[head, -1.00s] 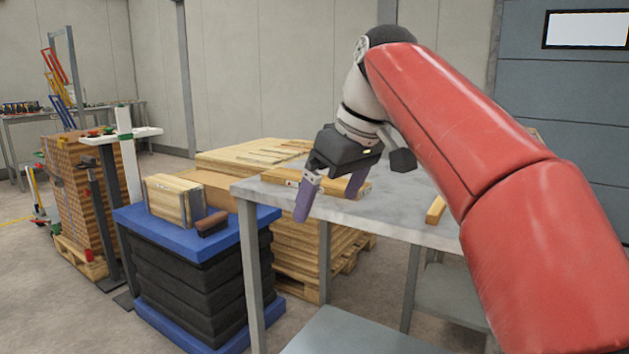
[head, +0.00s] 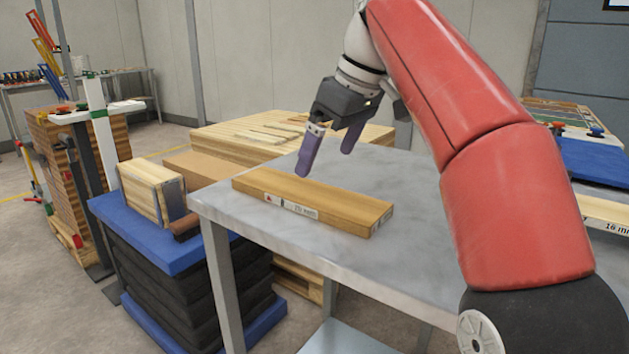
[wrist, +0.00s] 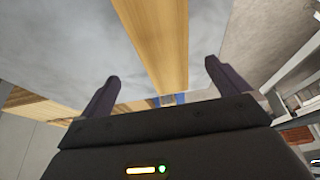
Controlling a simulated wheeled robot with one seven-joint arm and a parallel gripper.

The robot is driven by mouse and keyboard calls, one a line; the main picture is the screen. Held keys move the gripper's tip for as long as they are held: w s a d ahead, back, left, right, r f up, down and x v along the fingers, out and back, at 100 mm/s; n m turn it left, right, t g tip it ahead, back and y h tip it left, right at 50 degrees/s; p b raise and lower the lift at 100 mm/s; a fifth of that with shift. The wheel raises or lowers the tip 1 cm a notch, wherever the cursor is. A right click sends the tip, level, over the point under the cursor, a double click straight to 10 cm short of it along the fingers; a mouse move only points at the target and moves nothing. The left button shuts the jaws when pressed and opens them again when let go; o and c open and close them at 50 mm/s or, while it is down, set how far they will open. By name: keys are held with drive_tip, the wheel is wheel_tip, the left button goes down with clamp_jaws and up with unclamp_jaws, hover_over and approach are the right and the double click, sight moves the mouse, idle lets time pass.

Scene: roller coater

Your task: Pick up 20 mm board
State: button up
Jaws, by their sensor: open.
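The 20 mm board (head: 310,204) is a long light-brown wooden board lying on the grey table. Its front edge carries a white label reading 20 mm. My gripper (head: 327,161) is open and empty, with purple fingers pointing down, above and slightly behind the board and apart from it. In the wrist view the board (wrist: 157,40) runs lengthwise between the two spread fingers (wrist: 162,72), beyond their tips.
The grey table (head: 420,270) is mostly clear around the board. A black lift with a blue top (head: 165,250) stands at left, bearing a wooden block (head: 150,192). A pallet stack of boards (head: 225,135) stands behind. A 16 mm board (head: 605,212) lies at right.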

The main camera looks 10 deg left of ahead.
sight(306, 190)
drive_tip(key=b+x, duration=0.1)
drive_tip(key=x, duration=0.1)
drive_tip(key=shift+w+a+f, duration=0.1)
drive_tip(key=shift+a+f, duration=0.05)
drive_tip(key=shift+f, duration=0.1)
drive_tip(key=b+x, duration=0.1)
drive_tip(key=x, duration=0.1)
drive_tip(key=a+b+x, duration=0.1)
drive_tip(key=x, duration=0.2)
drive_tip(key=shift+r, duration=0.1)
drive_tip(key=c, duration=1.2)
drive_tip(key=shift+c, duration=0.2)
